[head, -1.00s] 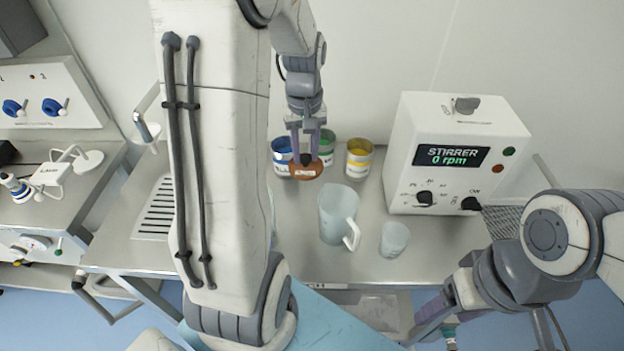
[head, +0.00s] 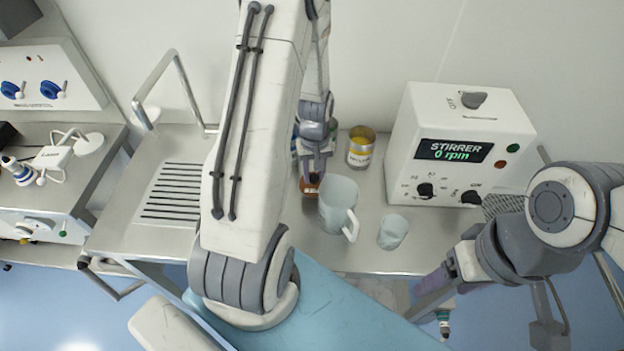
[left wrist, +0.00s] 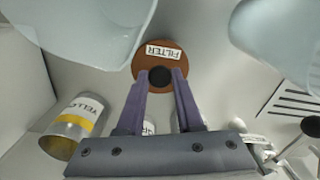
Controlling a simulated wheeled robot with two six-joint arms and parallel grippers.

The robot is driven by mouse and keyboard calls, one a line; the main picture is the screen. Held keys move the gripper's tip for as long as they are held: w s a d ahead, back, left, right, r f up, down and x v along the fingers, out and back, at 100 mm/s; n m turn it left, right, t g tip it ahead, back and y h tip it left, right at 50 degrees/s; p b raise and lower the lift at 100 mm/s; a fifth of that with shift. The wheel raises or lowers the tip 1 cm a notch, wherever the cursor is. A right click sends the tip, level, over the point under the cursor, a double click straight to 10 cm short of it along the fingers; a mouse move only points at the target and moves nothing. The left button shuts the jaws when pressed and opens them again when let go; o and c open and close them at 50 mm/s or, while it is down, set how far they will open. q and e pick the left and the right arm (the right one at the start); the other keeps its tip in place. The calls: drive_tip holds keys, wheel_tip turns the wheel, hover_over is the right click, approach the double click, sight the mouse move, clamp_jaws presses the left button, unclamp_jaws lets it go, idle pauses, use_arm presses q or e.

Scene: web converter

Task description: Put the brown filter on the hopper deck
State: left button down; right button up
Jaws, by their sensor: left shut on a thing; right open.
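The brown filter (head: 309,187) is a round disc with a dark knob; in the left wrist view the filter (left wrist: 148,73) bears a white FILTER label. My left gripper (head: 312,176) is shut on its knob, as the left wrist view shows at the purple fingers (left wrist: 160,78). In the head view the filter is mostly hidden by the gripper and sits just left of the clear jug. I cannot tell whether it touches the bench. My right gripper (head: 426,303) is open, low at the bench's front edge. I cannot tell which surface is the hopper deck.
A clear jug (head: 338,203) and small beaker (head: 392,232) stand right of the filter. A yellow-banded can (head: 360,148) is behind; other cans are mostly hidden. The stirrer box (head: 456,150) is at right. A slotted grille (head: 172,193) at left is clear, with a raised rail (head: 170,75) behind.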

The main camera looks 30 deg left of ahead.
sight(314, 177)
use_arm(q)
drive_tip(key=shift+f+p, duration=0.3)
drive_tip(key=shift+f, duration=1.55)
drive_tip(key=shift+f, duration=0.2)
drive_tip(key=c, duration=0.6)
unclamp_jaws()
drive_tip(key=shift+o, duration=0.2)
